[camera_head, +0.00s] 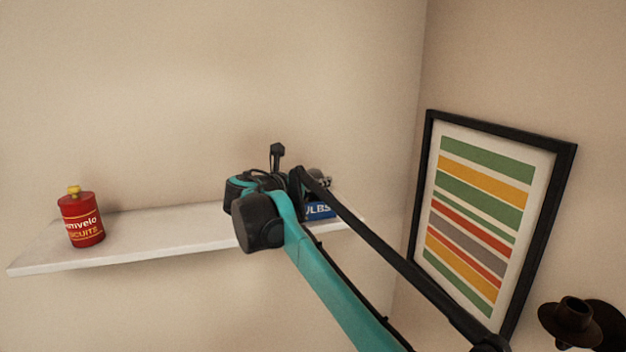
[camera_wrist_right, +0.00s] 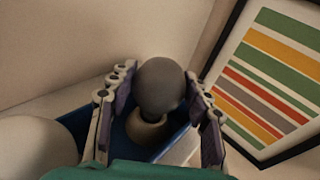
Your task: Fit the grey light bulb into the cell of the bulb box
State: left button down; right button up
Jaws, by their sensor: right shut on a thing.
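The grey light bulb (camera_wrist_right: 160,85) is in the right wrist view, between the fingers of my right gripper (camera_wrist_right: 161,112). The gripper is shut on it. A beige round part (camera_wrist_right: 146,130) shows just below the bulb; I cannot tell whether it belongs to the bulb or the box. The blue bulb box (camera_head: 320,211) stands at the right end of the shelf, mostly hidden by my right arm in the head view. Its blue wall (camera_wrist_right: 75,132) shows under the fingers in the wrist view. The cell is hidden, so I cannot tell whether the bulb is inside it. My left gripper is out of view.
The white shelf (camera_head: 150,242) runs along the wall. A red biscuit tin (camera_head: 81,219) with a yellow top stands at its left end; the shelf between is clear. A framed striped picture (camera_head: 478,215) hangs on the right wall. A pale rounded thing (camera_wrist_right: 35,147) shows lower left in the wrist view.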

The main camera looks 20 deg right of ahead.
jog(key=shift+f, duration=0.15)
jog(key=o, duration=0.9)
jog(key=shift+o, duration=0.2)
notch_tip(320, 180, up, 10)
jog(key=shift+r, duration=0.1)
dwell(0.4)
